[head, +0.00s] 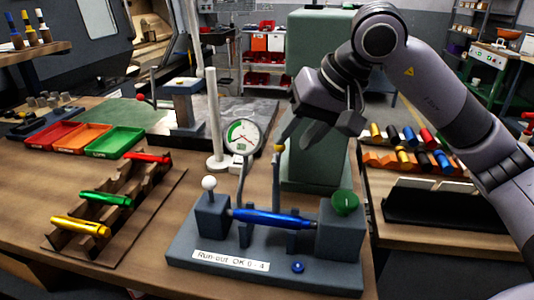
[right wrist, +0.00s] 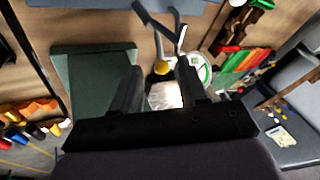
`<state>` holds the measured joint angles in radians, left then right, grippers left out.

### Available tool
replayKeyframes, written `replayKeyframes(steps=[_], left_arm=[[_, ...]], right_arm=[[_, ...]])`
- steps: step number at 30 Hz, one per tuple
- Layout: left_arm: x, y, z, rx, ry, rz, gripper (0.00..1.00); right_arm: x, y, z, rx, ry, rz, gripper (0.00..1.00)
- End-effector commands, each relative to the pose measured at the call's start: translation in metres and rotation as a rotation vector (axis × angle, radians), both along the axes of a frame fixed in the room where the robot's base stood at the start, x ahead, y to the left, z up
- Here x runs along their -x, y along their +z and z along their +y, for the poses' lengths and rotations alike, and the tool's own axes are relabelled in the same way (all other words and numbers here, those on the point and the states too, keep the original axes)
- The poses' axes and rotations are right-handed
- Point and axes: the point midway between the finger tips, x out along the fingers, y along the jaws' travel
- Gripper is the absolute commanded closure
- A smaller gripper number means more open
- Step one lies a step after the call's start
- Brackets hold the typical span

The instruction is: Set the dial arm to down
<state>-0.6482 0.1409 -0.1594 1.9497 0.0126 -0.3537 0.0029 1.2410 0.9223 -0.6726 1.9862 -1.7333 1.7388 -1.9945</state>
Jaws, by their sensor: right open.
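The run-out fixture (head: 190,245) stands on the front bench with a blue shaft (head: 270,218) lying across its supports. Behind the shaft, a thin arm with a yellow knob (head: 279,148) stands upright. The round dial gauge (head: 243,137) is raised to the left of this knob. My right gripper (head: 294,146) is open, close to the knob, coming from the upper right. In the right wrist view the yellow knob (right wrist: 161,68) appears between the two fingers; whether they touch it I cannot tell. The dial (right wrist: 204,72) shows just beyond the right finger. My left gripper is not in view.
A green knob (head: 344,203) tops the fixture's right block, and a white ball lever (head: 209,184) its left. A white post (head: 213,120) stands behind the dial. A green machine block (head: 315,165) is close behind my gripper. Left are coloured trays (head: 115,142) and a handle rack (head: 110,215).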

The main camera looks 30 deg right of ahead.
Motion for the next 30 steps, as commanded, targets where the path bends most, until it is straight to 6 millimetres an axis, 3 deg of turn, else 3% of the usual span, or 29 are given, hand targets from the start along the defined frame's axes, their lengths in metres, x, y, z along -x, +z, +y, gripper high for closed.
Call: replayKeyframes(steps=[13,25,26,29,30], left_arm=[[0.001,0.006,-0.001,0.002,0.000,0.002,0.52],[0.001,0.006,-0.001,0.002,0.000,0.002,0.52],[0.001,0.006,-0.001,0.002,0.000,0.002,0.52],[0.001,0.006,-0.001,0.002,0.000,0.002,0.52],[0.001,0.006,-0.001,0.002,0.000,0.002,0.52]], right_arm=[[-0.025,-0.051,0.016,-0.003,0.002,0.004,0.57],[-0.030,-0.061,0.019,-0.003,0.001,0.001,0.57],[-0.030,-0.061,0.019,-0.003,0.001,0.001,0.63],[-0.030,-0.061,0.019,-0.003,0.001,0.001,0.96],[-0.030,-0.061,0.019,-0.003,0.001,0.001,1.00]])
